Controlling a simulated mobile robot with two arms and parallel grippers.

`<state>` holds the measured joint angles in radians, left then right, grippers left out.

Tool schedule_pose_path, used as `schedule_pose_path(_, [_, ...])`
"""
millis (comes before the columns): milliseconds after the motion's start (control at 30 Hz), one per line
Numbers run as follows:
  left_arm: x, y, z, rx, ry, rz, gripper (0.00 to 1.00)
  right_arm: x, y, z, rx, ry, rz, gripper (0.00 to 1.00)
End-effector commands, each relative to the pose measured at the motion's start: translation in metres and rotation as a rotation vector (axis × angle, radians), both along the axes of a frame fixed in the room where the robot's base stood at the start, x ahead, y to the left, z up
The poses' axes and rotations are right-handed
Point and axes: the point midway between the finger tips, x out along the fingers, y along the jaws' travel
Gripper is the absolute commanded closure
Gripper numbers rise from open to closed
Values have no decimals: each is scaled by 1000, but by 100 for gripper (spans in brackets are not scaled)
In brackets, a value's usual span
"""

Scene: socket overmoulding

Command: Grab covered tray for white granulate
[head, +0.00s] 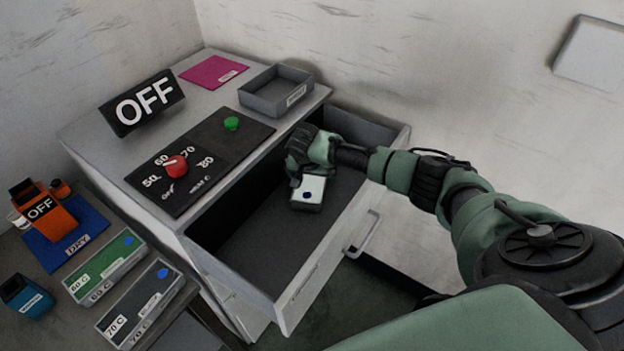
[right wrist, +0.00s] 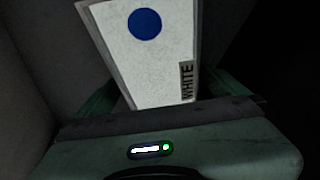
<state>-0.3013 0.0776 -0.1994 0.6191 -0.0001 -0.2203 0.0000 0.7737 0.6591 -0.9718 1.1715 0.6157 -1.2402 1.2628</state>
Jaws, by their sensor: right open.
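The covered tray for white granulate (head: 309,193) is a small box with a pale lid and a blue dot. It lies in the open drawer (head: 250,235) of the grey cabinet. In the right wrist view its lid (right wrist: 150,65) reads "WHITE". My right gripper (head: 307,175) is down in the drawer at the tray's far end, with the jaws open. The right wrist view shows green finger parts at both sides of the tray's near end; I cannot tell if they touch it. My left gripper is not in view.
On the cabinet top are a black control panel (head: 208,150) with red and green knobs, an OFF sign (head: 142,102), a grey empty tray (head: 272,94) and a pink mat (head: 213,70). Labelled 60 C (head: 104,264) and 70 C (head: 139,302) boxes stand at left. The drawer's front part is empty.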

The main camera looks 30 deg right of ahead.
Motion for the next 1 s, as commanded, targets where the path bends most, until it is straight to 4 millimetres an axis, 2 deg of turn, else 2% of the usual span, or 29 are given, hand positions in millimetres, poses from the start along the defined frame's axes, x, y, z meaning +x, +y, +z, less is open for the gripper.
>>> schedule_pose_path(133, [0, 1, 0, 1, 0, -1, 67, 0, 0, 0, 0, 0, 1, 0])
schedule_pose_path(167, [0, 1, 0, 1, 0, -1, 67, 0, 0, 0, 0, 0, 1, 3])
schedule_pose_path(400, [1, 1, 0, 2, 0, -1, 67, 0, 0, 0, 0, 0, 1, 70])
schedule_pose_path(500, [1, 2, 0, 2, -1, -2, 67, 1, 0, 2, 0, -3, 1, 92])
schedule_pose_path(800, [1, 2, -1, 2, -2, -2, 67, 1, 0, 3, 1, -3, 1, 92])
schedule_pose_path(1000, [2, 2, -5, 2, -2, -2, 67, 1, 0, 17, 0, -5, 2, 92])
